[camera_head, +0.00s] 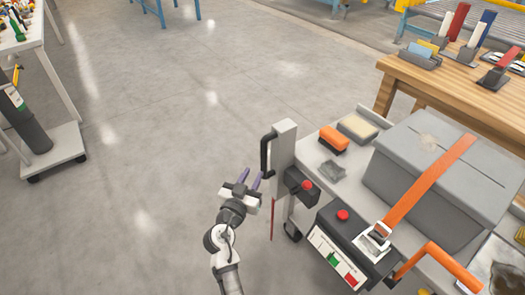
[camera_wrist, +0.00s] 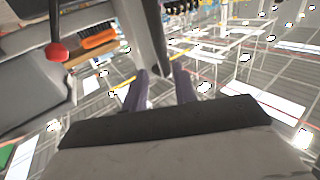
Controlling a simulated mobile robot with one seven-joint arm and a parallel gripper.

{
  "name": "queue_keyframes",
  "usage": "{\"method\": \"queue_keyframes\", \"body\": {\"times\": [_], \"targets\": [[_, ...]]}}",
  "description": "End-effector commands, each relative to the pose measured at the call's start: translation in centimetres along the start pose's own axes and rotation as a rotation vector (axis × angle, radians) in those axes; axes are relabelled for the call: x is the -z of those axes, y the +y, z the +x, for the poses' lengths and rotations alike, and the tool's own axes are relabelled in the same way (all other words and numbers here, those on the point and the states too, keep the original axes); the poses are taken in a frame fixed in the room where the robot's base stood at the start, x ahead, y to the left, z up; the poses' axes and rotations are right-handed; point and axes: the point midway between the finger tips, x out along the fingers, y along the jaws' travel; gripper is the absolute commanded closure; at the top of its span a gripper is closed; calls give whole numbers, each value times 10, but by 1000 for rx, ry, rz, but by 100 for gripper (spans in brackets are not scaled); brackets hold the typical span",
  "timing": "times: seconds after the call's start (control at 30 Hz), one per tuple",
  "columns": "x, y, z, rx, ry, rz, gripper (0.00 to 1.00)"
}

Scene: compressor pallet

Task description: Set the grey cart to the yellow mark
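The grey cart (camera_head: 345,200) stands at the right, carrying a grey box (camera_head: 425,165) under an orange strap. A pale upright post (camera_head: 283,150) with a black handle (camera_head: 266,152) is at its left end. A thin red pointer (camera_head: 272,218) hangs beside the post. My gripper (camera_head: 250,176) is open and empty, just left of the post and below the handle. In the wrist view its purple fingers (camera_wrist: 159,68) are apart, with the post (camera_wrist: 152,30) beyond them. Whether they touch it I cannot tell. No yellow floor mark is clear in the head view; a thin yellow line (camera_wrist: 122,84) shows in the wrist view.
An orange brush (camera_head: 334,138), a sponge block (camera_head: 357,128) and a red-knobbed control box (camera_head: 345,235) are on the cart. A wooden bench (camera_head: 450,95) stands close behind. A wheeled white table (camera_head: 55,148) is at the left. The floor between is clear.

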Motion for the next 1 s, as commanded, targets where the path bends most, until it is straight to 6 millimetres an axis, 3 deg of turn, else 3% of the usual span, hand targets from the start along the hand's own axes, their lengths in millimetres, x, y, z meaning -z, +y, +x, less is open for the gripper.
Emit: {"method": "queue_keyframes", "body": {"times": [0.3, 0.5, 0.93, 1.0], "targets": [[4, 0, 69, -1, 0, 1, 72], [2, 0, 98, -1, 0, 1, 72], [0, 0, 109, 2, 0, 1, 72], [0, 0, 109, 2, 0, 1, 78]]}}
